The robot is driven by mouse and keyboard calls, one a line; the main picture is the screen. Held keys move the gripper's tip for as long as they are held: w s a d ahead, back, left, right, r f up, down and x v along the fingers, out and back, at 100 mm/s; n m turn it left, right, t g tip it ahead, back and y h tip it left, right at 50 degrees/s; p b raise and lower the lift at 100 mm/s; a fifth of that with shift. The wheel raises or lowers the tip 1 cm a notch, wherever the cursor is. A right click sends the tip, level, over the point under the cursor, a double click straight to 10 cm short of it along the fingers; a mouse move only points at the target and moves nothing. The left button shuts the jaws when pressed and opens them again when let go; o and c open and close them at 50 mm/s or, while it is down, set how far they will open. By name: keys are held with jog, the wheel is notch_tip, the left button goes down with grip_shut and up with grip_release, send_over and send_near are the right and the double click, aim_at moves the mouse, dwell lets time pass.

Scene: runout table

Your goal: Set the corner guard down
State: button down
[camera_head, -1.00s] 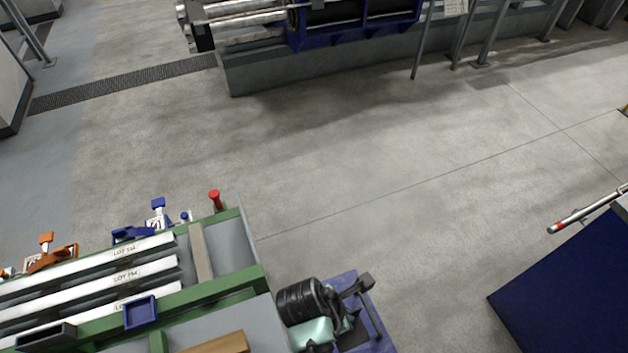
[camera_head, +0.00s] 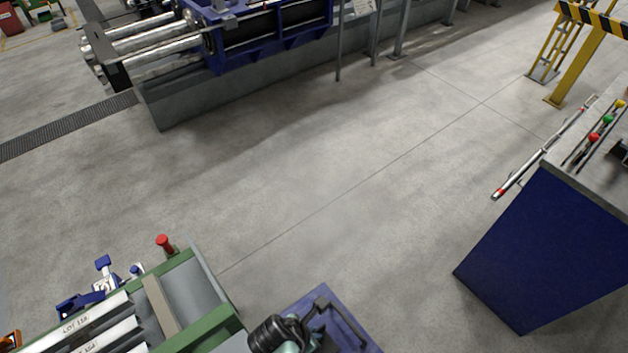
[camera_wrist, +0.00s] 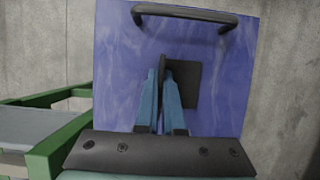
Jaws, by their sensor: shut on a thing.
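In the wrist view my gripper (camera_wrist: 161,84) is shut on a dark grey angled piece, the corner guard (camera_wrist: 186,78). One leg stands edge-on between the blue-grey fingers, and the other spreads to the right. The guard is over the blue top of a cart (camera_wrist: 120,70), near its middle; I cannot tell whether it touches the top. A black bar handle (camera_wrist: 187,14) runs along the cart's far edge. In the head view the cart top (camera_head: 291,306) is at the bottom edge, partly behind my arm, and I cannot make out the guard there.
A green-framed table (camera_head: 211,331) with labelled bars and a red knob (camera_head: 163,242) stands beside the cart, on the left. A blue-sided bench (camera_head: 545,255) is at the right. The floor between them and the machine (camera_head: 265,40) is clear.

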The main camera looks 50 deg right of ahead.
jog(key=shift+f, duration=0.2)
jog(key=c, duration=1)
grip_release()
jog(key=shift+c, duration=0.2)
jog(key=v, duration=1.2)
jog(key=shift+p, duration=0.4)
jog(key=shift+w+r, duration=0.1)
jog(key=shift+r, duration=0.05)
